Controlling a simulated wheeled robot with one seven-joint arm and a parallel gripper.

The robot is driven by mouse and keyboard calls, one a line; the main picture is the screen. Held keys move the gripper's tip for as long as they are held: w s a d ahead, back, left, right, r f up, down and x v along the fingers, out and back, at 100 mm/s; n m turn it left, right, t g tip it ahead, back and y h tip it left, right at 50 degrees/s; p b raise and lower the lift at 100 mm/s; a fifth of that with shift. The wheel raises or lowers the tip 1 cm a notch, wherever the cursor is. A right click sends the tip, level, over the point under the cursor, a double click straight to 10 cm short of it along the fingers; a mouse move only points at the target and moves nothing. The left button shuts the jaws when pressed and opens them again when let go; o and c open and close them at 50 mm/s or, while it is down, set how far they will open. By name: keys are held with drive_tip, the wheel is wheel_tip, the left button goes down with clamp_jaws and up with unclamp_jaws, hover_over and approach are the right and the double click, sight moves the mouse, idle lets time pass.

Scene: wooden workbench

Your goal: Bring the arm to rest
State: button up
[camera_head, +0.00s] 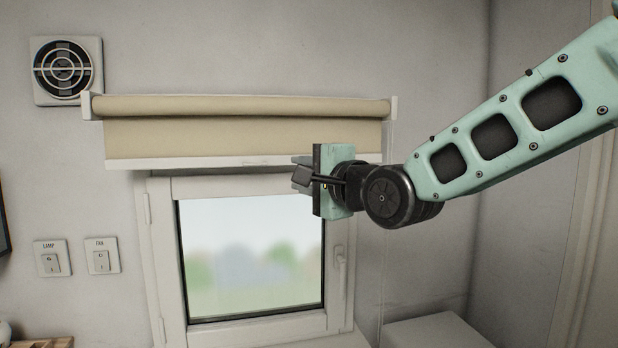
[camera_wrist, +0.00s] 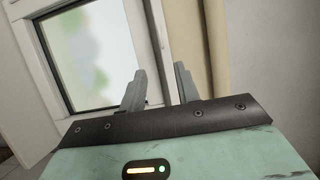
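My gripper (camera_head: 299,162) is held up in the air at the end of my outstretched mint-green arm, which enters from the right in the head view. It points left, in front of the lower edge of the roller blind and the top right of the window. In the wrist view my gripper (camera_wrist: 160,70) shows two grey fingers standing apart with nothing between them. Whether the fingers touch anything cannot be told, but no contact shows.
The window (camera_head: 250,255) is closed, its handle (camera_head: 340,268) on the right. The beige roller blind (camera_head: 230,137) is mostly rolled up. A vent (camera_head: 66,70) and two switches, LAMP (camera_head: 52,258) and FAN (camera_head: 102,256), are on the left wall. A pale ledge (camera_head: 432,332) is at lower right.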

drive_tip(key=shift+s+d, duration=0.1)
drive_tip(key=shift+f, duration=0.1)
drive_tip(key=s+d+f+n+g+h+b, duration=0.2)
drive_tip(key=s+f+n+g, duration=0.15)
drive_tip(key=s+f, duration=0.45)
drive_tip(key=s+d+f+n+g+h+b, duration=0.1)
drive_tip(key=s+d+f+n+g+h, duration=0.3)
drive_tip(key=f, duration=0.7)
drive_tip(key=s+d+f+n+g+h+b, duration=0.1)
drive_tip(key=s+d+f+n+g, duration=0.1)
drive_tip(key=s, duration=0.5)
drive_tip(key=s+d+f+n+g+h+b, duration=0.1)
drive_tip(key=s+d+f+n+g+h, duration=0.1)
drive_tip(key=s+d+f+n, duration=0.3)
drive_tip(key=s+d+f+n+g+h, duration=0.1)
drive_tip(key=s+d+f+n+g, duration=0.1)
drive_tip(key=s+d+f, duration=0.3)
drive_tip(key=s+f+n, duration=0.1)
drive_tip(key=s, duration=0.3)
drive_tip(key=shift+s+f+h+b, duration=0.2)
drive_tip(key=shift+f+h+b, duration=0.05)
drive_tip(key=shift+h+b, duration=0.15)
drive_tip(key=shift+o, duration=0.2)
drive_tip(key=shift+a+n+g, duration=0.1)
drive_tip(key=shift+n+g, duration=0.15)
